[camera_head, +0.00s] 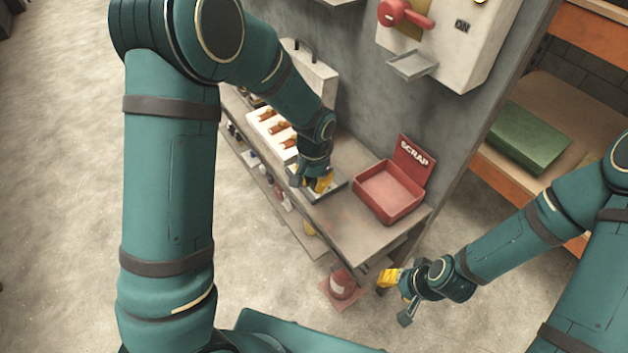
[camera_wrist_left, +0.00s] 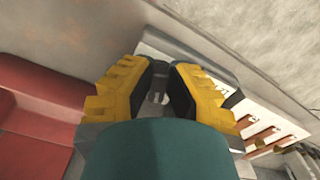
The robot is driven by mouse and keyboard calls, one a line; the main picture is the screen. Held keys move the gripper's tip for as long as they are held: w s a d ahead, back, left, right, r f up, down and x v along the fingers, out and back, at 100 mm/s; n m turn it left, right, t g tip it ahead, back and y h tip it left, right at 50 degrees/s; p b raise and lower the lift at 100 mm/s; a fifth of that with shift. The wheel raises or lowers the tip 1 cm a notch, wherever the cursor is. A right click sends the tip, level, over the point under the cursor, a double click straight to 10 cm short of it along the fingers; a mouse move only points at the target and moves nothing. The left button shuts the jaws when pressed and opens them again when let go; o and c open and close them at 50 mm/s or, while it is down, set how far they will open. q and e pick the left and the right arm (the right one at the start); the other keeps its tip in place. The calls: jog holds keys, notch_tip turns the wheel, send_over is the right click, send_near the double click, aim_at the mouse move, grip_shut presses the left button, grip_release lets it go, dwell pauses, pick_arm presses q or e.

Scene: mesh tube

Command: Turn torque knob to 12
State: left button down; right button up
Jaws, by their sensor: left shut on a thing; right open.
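My left gripper (camera_head: 318,184) is low over the workbench, at a grey tray-like fixture (camera_head: 331,191) between the row of copper-coloured pieces and the red scrap bin. In the left wrist view its yellow fingers (camera_wrist_left: 157,97) are closed around a small dark grey part (camera_wrist_left: 157,84), which looks like the torque knob. The fingers and wrist hide most of it, and no number or pointer can be read. My right gripper (camera_head: 388,278) is open and empty, in front of the bench's right end, away from the fixture.
The red scrap bin (camera_head: 415,203) stands right of the left gripper. A white rack (camera_head: 262,122) with copper-coloured pieces is to the left. A wall panel (camera_head: 465,55) with a red lever hangs above.

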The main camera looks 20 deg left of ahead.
aim_at(314, 183)
pick_arm(q)
jog(key=c, duration=0.9)
grip_release()
jog(key=shift+f, duration=0.1)
jog(key=shift+c, duration=0.2)
notch_tip(314, 183, up, 12)
jog(key=shift+s, duration=0.1)
